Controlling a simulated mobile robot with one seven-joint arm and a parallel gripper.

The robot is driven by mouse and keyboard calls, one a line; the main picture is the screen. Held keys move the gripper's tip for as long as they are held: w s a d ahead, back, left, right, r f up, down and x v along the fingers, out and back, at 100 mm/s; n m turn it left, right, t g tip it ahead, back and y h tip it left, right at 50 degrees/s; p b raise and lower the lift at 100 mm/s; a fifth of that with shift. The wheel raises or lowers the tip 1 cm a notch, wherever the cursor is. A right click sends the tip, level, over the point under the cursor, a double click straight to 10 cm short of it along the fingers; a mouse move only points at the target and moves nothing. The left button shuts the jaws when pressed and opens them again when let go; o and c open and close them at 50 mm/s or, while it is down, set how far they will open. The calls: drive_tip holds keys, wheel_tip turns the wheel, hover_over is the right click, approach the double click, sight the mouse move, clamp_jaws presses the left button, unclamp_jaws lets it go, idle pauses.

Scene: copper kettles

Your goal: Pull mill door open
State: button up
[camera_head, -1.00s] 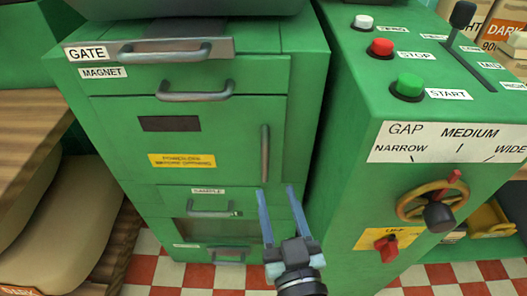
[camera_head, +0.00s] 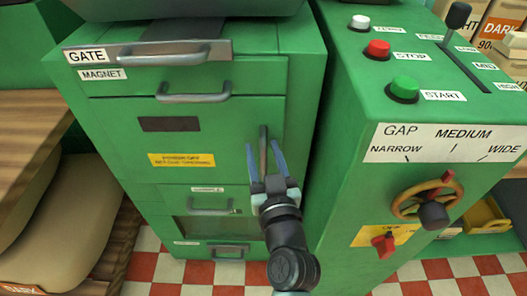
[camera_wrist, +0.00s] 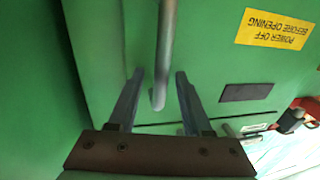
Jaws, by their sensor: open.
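The mill door (camera_head: 215,145) is a green panel on the front of the green mill cabinet, with a dark slot and a yellow label reading "power off before opening". It looks closed. Its vertical grey bar handle (camera_head: 264,150) is near the right edge. My gripper (camera_head: 264,158) is open at the handle's lower part, with a blue finger on each side of it. In the wrist view, the handle (camera_wrist: 165,50) comes down between the two open fingers (camera_wrist: 157,98), with a gap on both sides. The door (camera_wrist: 210,60) fills the background there.
Right of the door stands a green control cabinet (camera_head: 345,130) with buttons and a yellow handwheel (camera_head: 425,200). Above the door are the magnet handle (camera_head: 193,93) and gate handle (camera_head: 172,52). Below it is the sample drawer handle (camera_head: 210,207). Sacks (camera_head: 75,225) lie at left.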

clamp_jaws()
idle(1.3)
